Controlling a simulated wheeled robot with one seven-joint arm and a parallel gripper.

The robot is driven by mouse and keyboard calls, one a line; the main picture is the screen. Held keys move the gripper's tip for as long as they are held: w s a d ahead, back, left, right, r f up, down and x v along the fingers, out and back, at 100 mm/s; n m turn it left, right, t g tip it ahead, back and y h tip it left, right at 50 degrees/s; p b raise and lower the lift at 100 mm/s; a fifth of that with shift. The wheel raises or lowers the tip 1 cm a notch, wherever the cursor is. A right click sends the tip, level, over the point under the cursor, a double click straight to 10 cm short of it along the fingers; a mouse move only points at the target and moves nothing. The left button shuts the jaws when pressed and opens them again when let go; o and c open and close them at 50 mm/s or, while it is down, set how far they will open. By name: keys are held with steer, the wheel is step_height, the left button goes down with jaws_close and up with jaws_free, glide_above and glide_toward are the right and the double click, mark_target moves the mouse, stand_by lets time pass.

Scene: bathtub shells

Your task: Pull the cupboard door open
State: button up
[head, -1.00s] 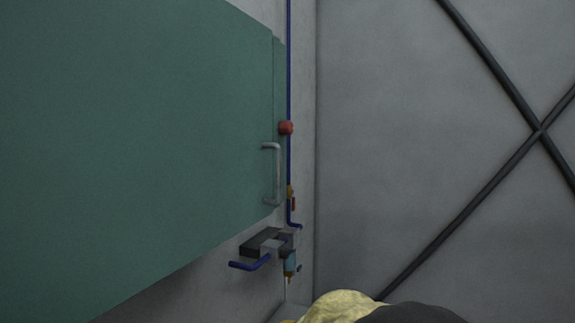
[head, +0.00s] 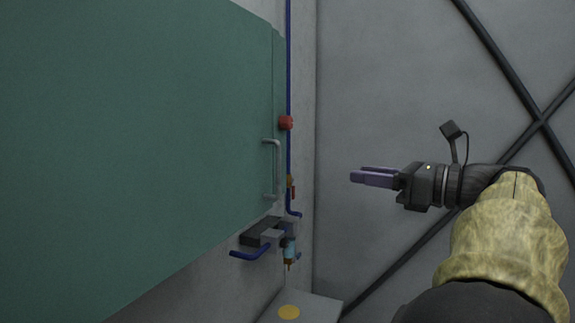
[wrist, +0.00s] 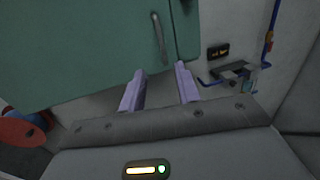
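The green cupboard (head: 130,130) hangs on the wall at the left of the head view, its door looking shut. It also shows at the top of the wrist view (wrist: 90,45). A grey upright bar handle (head: 276,168) sits near the door's right edge; in the wrist view the handle (wrist: 159,38) lies ahead, above and between my fingertips. My gripper (head: 358,177) has purple fingers and is to the right of the handle in the head view, apart from it. In the wrist view the two fingers (wrist: 160,82) are spread with nothing between them.
Below the cupboard are a dark block with blue pipes (head: 262,237) and a valve. A red knob (head: 286,123) is on the blue pipe. Red round things (wrist: 22,128) show at left. Free space surrounds my gripper.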

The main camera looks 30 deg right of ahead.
steer(key=p+x, duration=0.5)
steer(key=x, duration=1.2)
steer(key=shift+w, duration=0.3)
jaws_close()
